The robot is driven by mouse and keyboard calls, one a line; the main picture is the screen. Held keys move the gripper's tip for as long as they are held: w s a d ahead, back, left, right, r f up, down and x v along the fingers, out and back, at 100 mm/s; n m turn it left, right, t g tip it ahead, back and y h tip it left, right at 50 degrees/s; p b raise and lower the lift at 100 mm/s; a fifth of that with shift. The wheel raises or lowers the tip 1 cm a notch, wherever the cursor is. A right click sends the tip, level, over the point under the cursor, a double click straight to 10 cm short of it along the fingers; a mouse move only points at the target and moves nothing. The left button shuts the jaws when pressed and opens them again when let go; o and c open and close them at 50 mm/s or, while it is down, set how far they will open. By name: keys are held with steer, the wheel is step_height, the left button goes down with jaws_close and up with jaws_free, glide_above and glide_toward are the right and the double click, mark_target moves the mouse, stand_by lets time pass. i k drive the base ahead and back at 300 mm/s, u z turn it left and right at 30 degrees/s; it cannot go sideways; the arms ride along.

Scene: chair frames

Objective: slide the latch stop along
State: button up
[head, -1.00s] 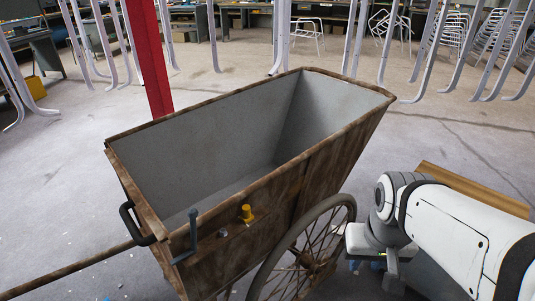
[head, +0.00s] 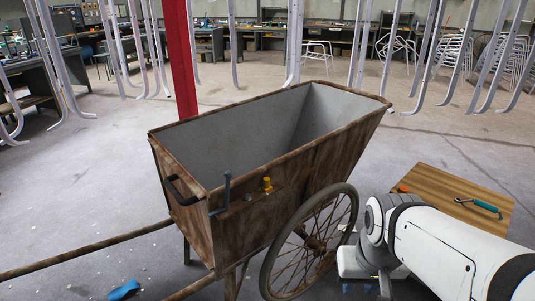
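A brown wooden cart (head: 243,227) with a grey inside stands in the middle. Which of these parts is the latch stop I cannot tell for certain. My gripper (head: 366,288) hangs at the lower right, right of the cart's wheel and apart from the knob and lever. Its fingers are small and partly cut by the picture's lower edge, so their opening does not show.
A spoked wheel (head: 312,243) stands on the cart's near side. A black handle (head: 184,190) is on its left end, with long shafts running left. A wooden table (head: 450,190) at right holds a teal-handled tool (head: 486,206). A blue cloth-like piece (head: 124,289) lies on the floor.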

mark_target(266, 187)
steer(key=u, duration=0.15)
steer(key=i, duration=1)
steer(key=u, duration=0.05)
